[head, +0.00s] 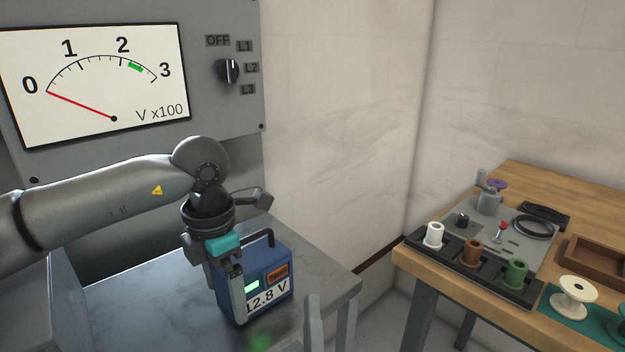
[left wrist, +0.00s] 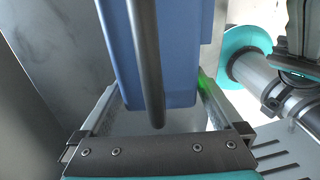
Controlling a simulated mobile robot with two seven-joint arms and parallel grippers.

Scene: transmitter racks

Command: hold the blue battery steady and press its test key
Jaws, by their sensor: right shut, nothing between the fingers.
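The blue battery (head: 284,290) stands on the grey metal table, with a black carry handle on top. Its front shows a lit green lamp, an orange key (head: 277,272) and a "12.8 V" label. My left gripper (head: 243,298) reaches down over it, one finger across its front; the other finger is hidden.
The grey table (head: 140,305) is clear left of the battery. A large voltmeter (head: 100,85), needle at 0, and a selector knob (head: 229,71) are on the cabinet behind. A wooden bench (head: 560,180) at right carries spools, a tool panel and a brown tray.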

